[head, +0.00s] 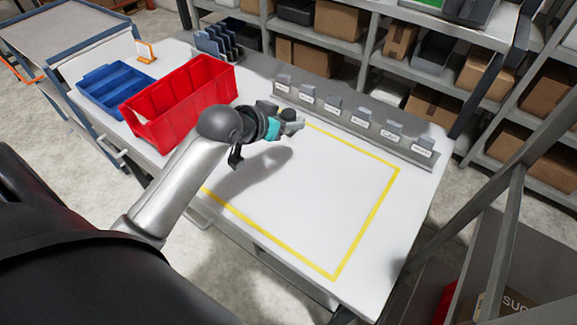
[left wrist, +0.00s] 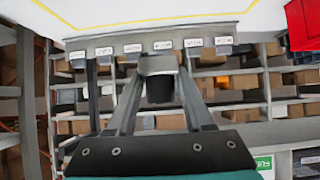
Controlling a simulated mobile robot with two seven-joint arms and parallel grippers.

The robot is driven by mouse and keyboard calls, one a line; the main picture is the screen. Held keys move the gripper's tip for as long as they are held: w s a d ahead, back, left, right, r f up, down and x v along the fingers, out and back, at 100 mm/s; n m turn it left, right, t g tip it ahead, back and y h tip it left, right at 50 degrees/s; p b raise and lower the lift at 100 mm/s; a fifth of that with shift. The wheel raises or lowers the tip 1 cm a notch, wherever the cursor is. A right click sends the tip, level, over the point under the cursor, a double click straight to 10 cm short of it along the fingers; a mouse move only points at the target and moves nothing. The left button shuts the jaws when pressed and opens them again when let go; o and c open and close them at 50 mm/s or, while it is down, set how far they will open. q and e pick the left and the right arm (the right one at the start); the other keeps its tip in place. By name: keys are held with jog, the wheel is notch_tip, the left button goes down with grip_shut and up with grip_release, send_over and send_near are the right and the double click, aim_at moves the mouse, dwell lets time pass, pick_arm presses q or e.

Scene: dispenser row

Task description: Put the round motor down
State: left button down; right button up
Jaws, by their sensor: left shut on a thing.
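My left gripper (head: 291,125) reaches in over the white table, near the far-left corner of the yellow outlined square (head: 363,220). It is shut on the round motor (head: 289,114), a small dark piece that shows just above the fingers. In the left wrist view the motor (left wrist: 160,88) is a dark cylinder between the two grey fingertips (left wrist: 158,66). A shadow on the table below suggests the gripper is raised off the surface. The fingers hide part of the motor. My right gripper is in neither view.
A row of labelled dispensers (head: 360,118) runs along the table's back edge. A red bin (head: 182,103), a blue tray (head: 114,88) and a dark rack (head: 218,42) stand to the left. The inside of the yellow square is bare. Shelves with boxes stand behind.

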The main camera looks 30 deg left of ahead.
pick_arm(q)
notch_tip(320, 180, down, 12)
jog(key=shift+f+b, duration=0.1)
jog(key=shift+b, duration=1)
jog(key=shift+f+b, duration=0.5)
jog(key=shift+f, duration=1.6)
jog(key=shift+c, duration=1.4)
grip_release()
jog(key=shift+f, duration=0.15)
